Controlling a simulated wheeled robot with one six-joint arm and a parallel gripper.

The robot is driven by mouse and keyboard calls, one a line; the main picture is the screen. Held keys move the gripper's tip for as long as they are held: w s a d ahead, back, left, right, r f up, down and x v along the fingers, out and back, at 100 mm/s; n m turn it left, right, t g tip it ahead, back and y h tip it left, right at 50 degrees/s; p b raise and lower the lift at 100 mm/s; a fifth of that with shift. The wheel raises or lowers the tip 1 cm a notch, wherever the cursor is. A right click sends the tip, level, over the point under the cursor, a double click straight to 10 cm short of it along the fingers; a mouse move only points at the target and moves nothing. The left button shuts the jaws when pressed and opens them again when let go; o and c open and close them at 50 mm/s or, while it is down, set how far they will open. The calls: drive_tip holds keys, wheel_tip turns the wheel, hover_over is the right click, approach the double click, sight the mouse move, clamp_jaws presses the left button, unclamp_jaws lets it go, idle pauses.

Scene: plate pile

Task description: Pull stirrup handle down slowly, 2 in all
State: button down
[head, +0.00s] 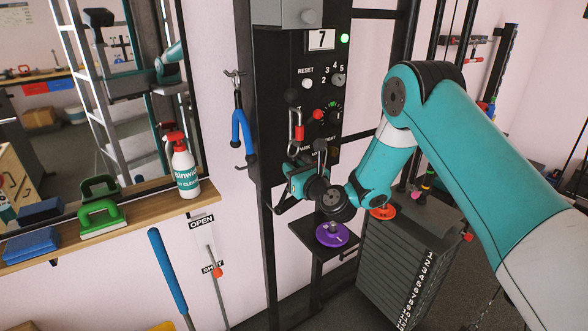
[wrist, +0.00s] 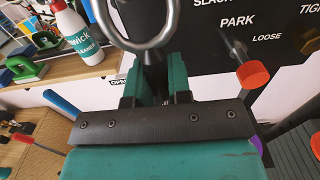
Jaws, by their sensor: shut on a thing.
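My gripper (head: 302,182) is in front of the black machine panel, below its knobs. In the wrist view my gripper (wrist: 155,88) has its green fingers closed on a dark part below a steel ring. This ring and dark part look like the stirrup handle (wrist: 181,32).
A blue-handled grip (head: 239,128) hangs on a hook left of the panel. A purple disc (head: 332,235) lies on a small black stand below. A grey plate stack (head: 395,262) stands to the right. A spray bottle (head: 183,168) and green brush (head: 101,217) stand on the left shelf.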

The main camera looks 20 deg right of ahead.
sight(293, 141)
wheel_tip(293, 141, down, 2)
drive_tip(key=shift+f+b, duration=0.2)
drive_tip(key=shift+b, duration=0.35)
drive_tip(key=shift+s+r+p, duration=0.1)
drive_tip(key=shift+r+p, duration=1.35)
drive_tip(key=shift+p, duration=0.05)
drive_tip(key=shift+r+p, duration=1.1)
drive_tip(key=shift+p, duration=0.05)
drive_tip(key=shift+r+p, duration=1.2)
drive_tip(key=shift+p, duration=0.05)
drive_tip(key=shift+r+p, duration=1.15)
drive_tip(key=shift+p, duration=0.05)
